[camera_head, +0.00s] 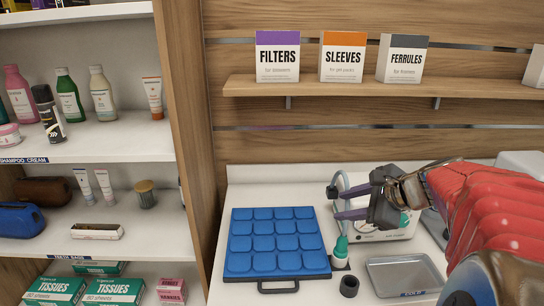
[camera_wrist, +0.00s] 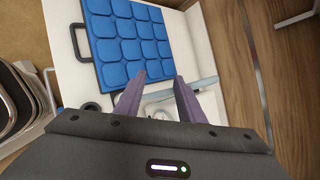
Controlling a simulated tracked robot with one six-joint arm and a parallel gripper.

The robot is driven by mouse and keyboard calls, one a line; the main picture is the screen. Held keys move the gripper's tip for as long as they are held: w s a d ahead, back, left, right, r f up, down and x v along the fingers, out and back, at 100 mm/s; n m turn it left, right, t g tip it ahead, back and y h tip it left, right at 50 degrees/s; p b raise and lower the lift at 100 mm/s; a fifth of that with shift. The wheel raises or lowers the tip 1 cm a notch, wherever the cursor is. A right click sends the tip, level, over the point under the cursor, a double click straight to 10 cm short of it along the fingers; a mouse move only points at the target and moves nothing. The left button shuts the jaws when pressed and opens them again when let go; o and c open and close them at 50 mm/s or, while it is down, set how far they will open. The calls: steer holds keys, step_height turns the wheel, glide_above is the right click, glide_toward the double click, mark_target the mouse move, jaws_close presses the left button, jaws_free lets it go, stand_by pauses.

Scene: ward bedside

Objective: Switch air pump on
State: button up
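A white box-shaped unit with green markings, apparently the air pump (camera_head: 400,234), stands on the counter, partly hidden behind my gripper and arm. Its switch cannot be made out. My gripper (camera_head: 336,203) has its two purple fingers apart, with nothing seen held, in front of the pump's left side. In the wrist view my open gripper (camera_wrist: 159,77) points over the counter. A pale tube (camera_wrist: 207,80) shows beside the right finger; a whitish shape between the fingers is unclear.
A blue padded cushion (camera_head: 276,240) with a dark handle lies left of the pump. A small dark ring (camera_head: 349,286) and a metal tray (camera_head: 400,273) lie at the counter's front. A wooden shelf (camera_head: 300,86) with boxes hangs above. Stocked shelves (camera_head: 105,143) stand at left.

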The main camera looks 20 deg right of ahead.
steer(key=s+d+r+m+t+h, duration=0.1)
steer(key=d+m, duration=0.4)
steer(key=d, duration=0.6)
steer(key=s+d+r+m+t+h, duration=0.1)
steer(key=s+d+m+t+h, duration=0.1)
steer(key=d+m, duration=0.4)
steer(key=d+t, duration=0.1)
steer(key=d, duration=0.4)
steer(key=shift+s+d+r+m+h, duration=0.15)
steer(key=shift+s+d+m+h, duration=0.15)
steer(key=shift+h, duration=0.1)
steer(key=shift+w+a, duration=0.1)
steer(key=shift+w, duration=0.05)
steer(key=x, duration=1.3)
steer(key=shift+w+f, duration=0.25)
steer(key=shift+w, duration=0.05)
